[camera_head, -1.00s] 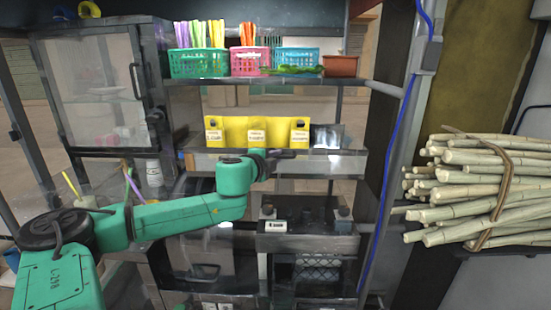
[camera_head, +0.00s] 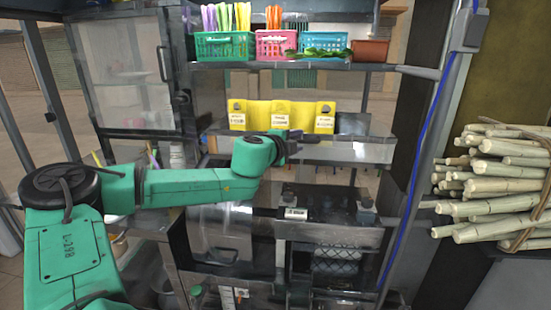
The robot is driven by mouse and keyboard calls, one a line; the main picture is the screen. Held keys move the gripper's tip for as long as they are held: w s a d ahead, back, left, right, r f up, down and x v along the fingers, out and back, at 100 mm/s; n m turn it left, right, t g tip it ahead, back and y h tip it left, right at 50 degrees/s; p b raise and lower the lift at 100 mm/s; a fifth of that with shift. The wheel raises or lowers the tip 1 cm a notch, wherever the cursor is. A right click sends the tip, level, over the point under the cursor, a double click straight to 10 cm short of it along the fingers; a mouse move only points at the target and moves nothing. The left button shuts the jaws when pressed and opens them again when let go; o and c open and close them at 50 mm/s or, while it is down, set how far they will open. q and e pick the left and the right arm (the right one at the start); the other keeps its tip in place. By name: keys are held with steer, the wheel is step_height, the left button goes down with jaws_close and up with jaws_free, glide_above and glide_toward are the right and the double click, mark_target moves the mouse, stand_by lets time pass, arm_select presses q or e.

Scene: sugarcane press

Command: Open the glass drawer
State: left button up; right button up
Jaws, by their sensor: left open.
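A glass-fronted cabinet (camera_head: 118,75) with a dark vertical handle (camera_head: 162,64) stands at the upper left, its door shut. A long, clear-fronted shelf box (camera_head: 350,152) runs below the yellow holder. A metal panel with a curved dark handle (camera_head: 222,256) is lower, left of centre. I cannot tell which of these is the glass drawer. My left gripper (camera_head: 298,138) is open and empty, its dark fingers pointing right in front of the clear box and just below the yellow holder. I cannot tell whether it touches the box. My right gripper is not in view.
Green (camera_head: 224,46), pink (camera_head: 275,44) and blue (camera_head: 318,44) baskets and a brown pot (camera_head: 369,50) stand on the upper shelf. A yellow holder (camera_head: 262,112) is below. Sugarcane stalks (camera_head: 505,185) are at the right. A blue cable (camera_head: 414,175) runs down the right post.

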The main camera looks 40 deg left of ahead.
arm_select(q)
steer(key=b+v, duration=0.4)
steer(key=v, duration=0.9)
steer(key=shift+w+f, duration=0.1)
